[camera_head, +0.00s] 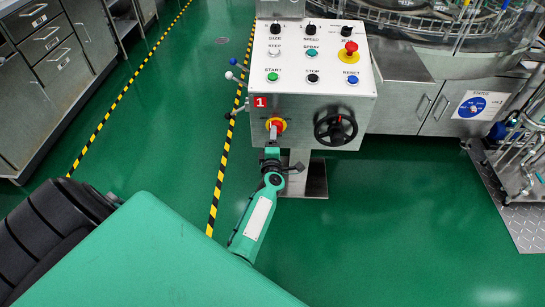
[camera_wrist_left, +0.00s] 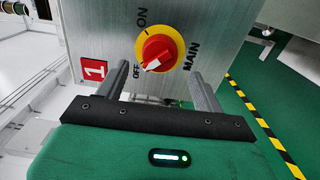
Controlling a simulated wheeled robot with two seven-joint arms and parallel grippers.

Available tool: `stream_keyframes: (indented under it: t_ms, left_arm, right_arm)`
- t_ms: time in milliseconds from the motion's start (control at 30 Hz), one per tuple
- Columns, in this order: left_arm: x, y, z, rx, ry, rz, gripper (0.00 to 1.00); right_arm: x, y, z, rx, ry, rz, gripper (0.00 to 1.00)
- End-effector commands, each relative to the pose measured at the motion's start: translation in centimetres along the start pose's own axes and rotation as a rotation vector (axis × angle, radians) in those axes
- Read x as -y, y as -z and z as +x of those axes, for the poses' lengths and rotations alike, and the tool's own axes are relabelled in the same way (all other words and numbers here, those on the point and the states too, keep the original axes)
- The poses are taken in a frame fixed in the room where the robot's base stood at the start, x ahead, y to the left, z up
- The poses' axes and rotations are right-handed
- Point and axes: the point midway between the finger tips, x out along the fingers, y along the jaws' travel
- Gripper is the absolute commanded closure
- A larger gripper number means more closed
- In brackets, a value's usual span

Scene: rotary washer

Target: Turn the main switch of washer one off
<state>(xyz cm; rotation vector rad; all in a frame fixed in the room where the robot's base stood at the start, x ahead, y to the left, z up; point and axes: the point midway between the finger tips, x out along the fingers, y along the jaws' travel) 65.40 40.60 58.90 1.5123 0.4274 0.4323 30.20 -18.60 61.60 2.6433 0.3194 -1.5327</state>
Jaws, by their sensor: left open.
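The main switch (camera_head: 276,125) is a red knob on a yellow ring, low on the front of the control box marked 1. In the left wrist view the knob (camera_wrist_left: 166,46) has ON, OFF and MAIN printed around it. Its white pointer (camera_wrist_left: 153,65) points toward the OFF label. My left gripper (camera_wrist_left: 160,70) is open, with one finger to each side of the knob and short of it, holding nothing. In the head view my left gripper (camera_head: 273,146) is right in front of the switch. My right gripper is not in view.
The control box (camera_head: 350,100) carries several push buttons, a red emergency stop (camera_head: 349,48) and a black handwheel (camera_head: 335,127) right of the switch. Small ball-ended levers (camera_head: 232,75) stick out on its left. Steel drawers (camera_head: 48,45) stand at far left; green floor lies between.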

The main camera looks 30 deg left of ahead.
Motion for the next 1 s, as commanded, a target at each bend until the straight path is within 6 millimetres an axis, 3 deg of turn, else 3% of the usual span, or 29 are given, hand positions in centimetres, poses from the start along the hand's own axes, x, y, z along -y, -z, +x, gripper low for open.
stream_keyframes:
  t_ms: [200, 433, 633, 1000]
  left_arm:
    - [-0.2, 0.0, -4.5, 0.000, 0.003, 0.000, 0.31]
    - [0.0, 0.0, -8.1, 0.000, 0.002, 0.000, 0.31]
    - [0.0, 0.0, -9.3, -0.001, 0.000, 0.000, 0.31]
    - [0.0, 0.0, -9.4, 0.000, 0.000, -0.001, 0.31]
  right_arm:
    - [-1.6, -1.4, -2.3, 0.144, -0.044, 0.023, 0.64]
    - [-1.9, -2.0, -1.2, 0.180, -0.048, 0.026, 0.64]
    - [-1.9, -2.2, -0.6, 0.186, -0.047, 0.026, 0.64]
    - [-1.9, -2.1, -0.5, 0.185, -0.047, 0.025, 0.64]
